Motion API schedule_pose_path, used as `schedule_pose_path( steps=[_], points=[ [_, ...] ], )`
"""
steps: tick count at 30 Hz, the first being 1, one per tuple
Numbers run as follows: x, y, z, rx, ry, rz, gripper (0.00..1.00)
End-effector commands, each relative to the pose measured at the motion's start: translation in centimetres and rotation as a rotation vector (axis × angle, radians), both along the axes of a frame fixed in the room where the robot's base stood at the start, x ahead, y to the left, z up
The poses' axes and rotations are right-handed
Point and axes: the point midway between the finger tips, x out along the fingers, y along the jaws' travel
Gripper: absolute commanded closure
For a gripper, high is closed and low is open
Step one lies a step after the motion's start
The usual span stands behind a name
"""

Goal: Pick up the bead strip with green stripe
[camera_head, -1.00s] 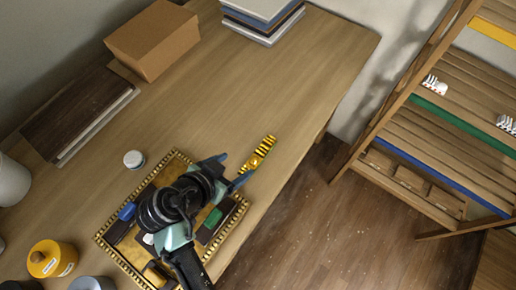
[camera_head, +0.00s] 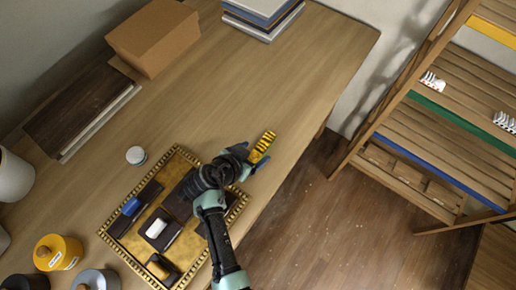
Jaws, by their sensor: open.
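A gold bead strip (camera_head: 263,146) with dark cross bands lies on the wooden table near its right edge, slanting up to the right. I cannot make out a green stripe on it; its lower end is partly hidden by my gripper. My gripper (camera_head: 248,164) is open at the lower end of the strip. Whether the fingers touch it or stand around it, I cannot tell.
Below left is a gilt beaded tray (camera_head: 121,197) with dark blocks bearing blue, white and yellow pieces; my arm crosses it. A white-lidded jar (camera_head: 136,155) stands beside it. A cardboard box (camera_head: 153,40) and stacked books (camera_head: 262,18) are farther back. The table centre is clear.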

Motion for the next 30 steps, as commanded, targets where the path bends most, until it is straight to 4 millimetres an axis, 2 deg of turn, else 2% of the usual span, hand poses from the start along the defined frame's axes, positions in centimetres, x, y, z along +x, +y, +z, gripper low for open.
schedule_pose_path(
  steps=[6,14,17,27,30],
  points=[
    [1.1,-0.8,-1.3,0.000,-0.001,-0.001,0.22],
    [1.2,-0.9,-1.5,0.000,-0.001,-0.001,0.22],
    [1.2,-0.9,-1.5,-0.001,-0.001,0.000,0.37],
    [1.2,-0.9,-1.5,-0.001,-0.001,0.000,0.98],
    [1.2,-0.9,-1.5,-0.001,-0.001,0.000,1.00]
  ],
)
